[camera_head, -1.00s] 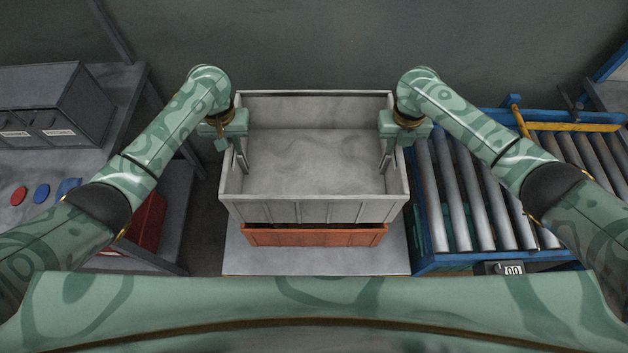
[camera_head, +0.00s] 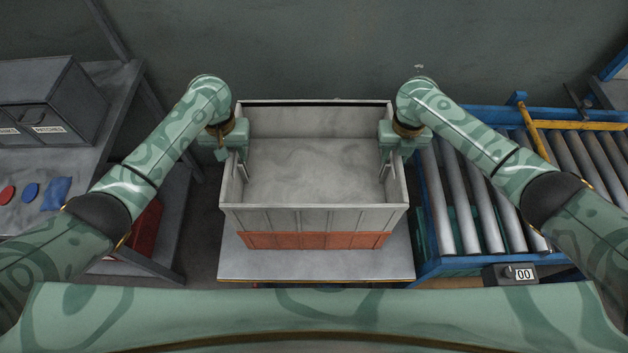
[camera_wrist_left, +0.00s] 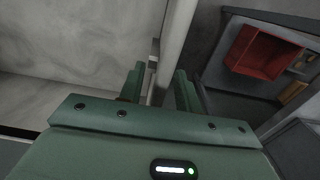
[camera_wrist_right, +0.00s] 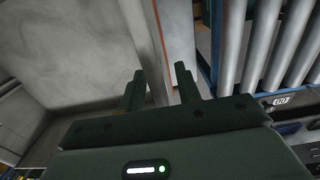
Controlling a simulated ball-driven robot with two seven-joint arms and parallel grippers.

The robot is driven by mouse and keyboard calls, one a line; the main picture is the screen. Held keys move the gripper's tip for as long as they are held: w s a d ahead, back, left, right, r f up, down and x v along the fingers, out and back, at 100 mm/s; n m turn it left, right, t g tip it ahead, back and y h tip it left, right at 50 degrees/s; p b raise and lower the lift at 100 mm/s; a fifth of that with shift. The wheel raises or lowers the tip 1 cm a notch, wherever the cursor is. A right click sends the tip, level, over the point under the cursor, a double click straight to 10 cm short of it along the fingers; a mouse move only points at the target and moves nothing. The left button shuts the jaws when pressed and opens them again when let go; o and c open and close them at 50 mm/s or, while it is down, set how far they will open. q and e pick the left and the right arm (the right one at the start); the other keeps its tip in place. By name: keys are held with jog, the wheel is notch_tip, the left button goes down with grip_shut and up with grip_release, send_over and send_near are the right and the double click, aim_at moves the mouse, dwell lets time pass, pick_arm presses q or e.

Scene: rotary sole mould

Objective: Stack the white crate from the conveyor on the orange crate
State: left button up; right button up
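The white crate (camera_head: 315,217) sits upright on the orange crate (camera_head: 315,240), its lower edge meeting the orange one with no gap showing at the front. Only the front of the orange crate shows. My left gripper (camera_head: 235,168) straddles the left wall of the white crate, one finger inside and one outside. In the left wrist view its fingers (camera_wrist_left: 160,82) stand apart around the wall. My right gripper (camera_head: 392,165) straddles the right wall likewise. In the right wrist view a gap shows between the wall and the outer finger (camera_wrist_right: 160,82). Both look open.
The crates stand on a grey platform (camera_head: 315,267). The roller conveyor (camera_head: 480,200) is at the right, its near rollers empty, with a counter box (camera_head: 512,274) in front. A bench (camera_head: 95,190) with grey drawers and coloured pieces is at the left. A red bin (camera_wrist_left: 262,52) is below.

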pick_arm(q)
notch_tip(320, 180, up, 11)
jog(key=shift+r, duration=0.45)
pick_arm(e)
jog(key=shift+r, duration=0.15)
notch_tip(320, 180, up, 12)
jog(key=shift+f, duration=0.2)
pick_arm(q)
jog(key=shift+s, duration=0.1)
